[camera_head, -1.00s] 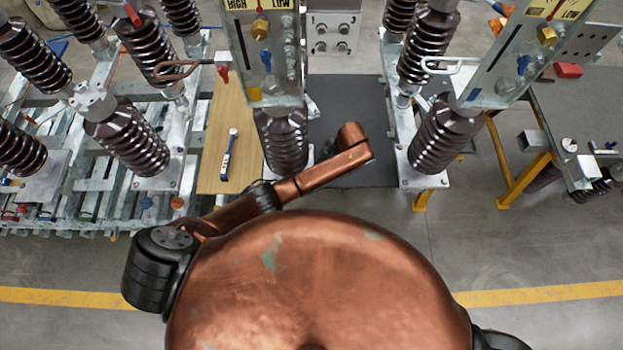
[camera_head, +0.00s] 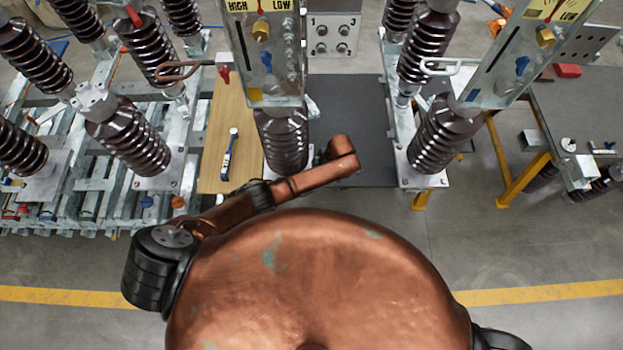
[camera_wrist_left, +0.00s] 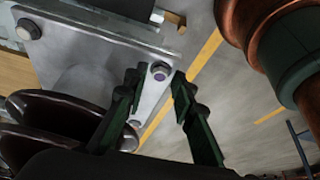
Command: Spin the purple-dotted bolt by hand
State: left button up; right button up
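The bolt with a purple dot on its head (camera_wrist_left: 160,71) sits near the right corner of a grey metal plate (camera_wrist_left: 105,62) in the left wrist view. My left gripper (camera_wrist_left: 157,77) is open, with its dark green fingers on either side of the bolt's head in the picture. I cannot tell whether they touch it. In the head view my copper left arm (camera_head: 310,178) reaches toward the base of the middle insulator (camera_head: 283,140); the gripper and the bolt cannot be made out there. My right gripper is not in view.
Another bolt (camera_wrist_left: 28,29) is at the plate's upper left corner, and one (camera_wrist_left: 129,138) shows behind the left finger. Dark insulator discs (camera_wrist_left: 55,115) are close on the left. A wooden board (camera_head: 212,150) holds a blue-and-white tool (camera_head: 229,155).

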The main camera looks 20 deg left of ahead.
pick_arm(q)
grip_shut()
